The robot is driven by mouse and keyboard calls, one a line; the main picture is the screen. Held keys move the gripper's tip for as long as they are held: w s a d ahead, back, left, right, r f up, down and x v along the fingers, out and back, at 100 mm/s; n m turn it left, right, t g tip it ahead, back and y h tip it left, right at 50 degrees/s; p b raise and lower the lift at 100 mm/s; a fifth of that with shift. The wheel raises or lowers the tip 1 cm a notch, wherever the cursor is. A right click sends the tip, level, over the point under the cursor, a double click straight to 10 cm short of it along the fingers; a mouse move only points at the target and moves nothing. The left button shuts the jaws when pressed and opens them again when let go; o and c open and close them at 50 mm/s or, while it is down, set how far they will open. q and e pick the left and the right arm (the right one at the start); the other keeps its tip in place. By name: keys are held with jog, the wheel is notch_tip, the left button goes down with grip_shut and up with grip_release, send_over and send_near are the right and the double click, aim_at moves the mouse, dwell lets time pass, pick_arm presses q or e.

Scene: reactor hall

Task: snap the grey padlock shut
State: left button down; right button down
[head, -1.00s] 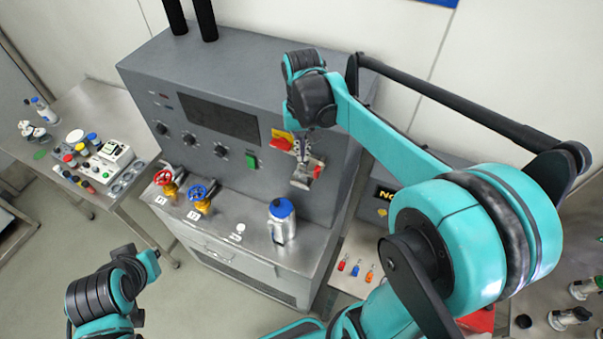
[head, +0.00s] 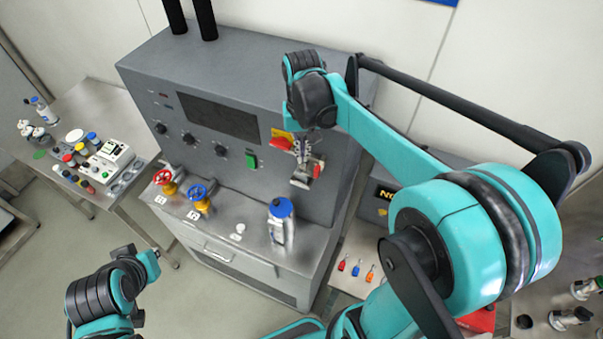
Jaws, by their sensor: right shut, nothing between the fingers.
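The grey padlock (head: 301,181) appears to hang low on the front of the grey cabinet, by a bracket with a red part. It is small, and my right gripper partly covers this area, so I cannot tell how its shackle sits. My right gripper (head: 308,157) points down just above it, shut with nothing held; whether it touches the padlock is unclear. My left arm's end (head: 148,264) is at the lower left, well away from the cabinet, and its fingers cannot be made out.
A red and yellow switch (head: 282,139) sits just left of my right gripper. Red (head: 164,178) and blue (head: 198,192) valve handles and a blue-capped bottle (head: 281,221) stand on the ledge. A side table (head: 105,116) holds containers. Small coloured tags (head: 357,270) lie right of the cabinet.

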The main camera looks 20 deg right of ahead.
jog(key=shift+f+b, duration=1.1)
jog(key=shift+f, duration=0.35)
jog(key=shift+r+p, duration=2.15)
jog(key=shift+r, duration=0.95)
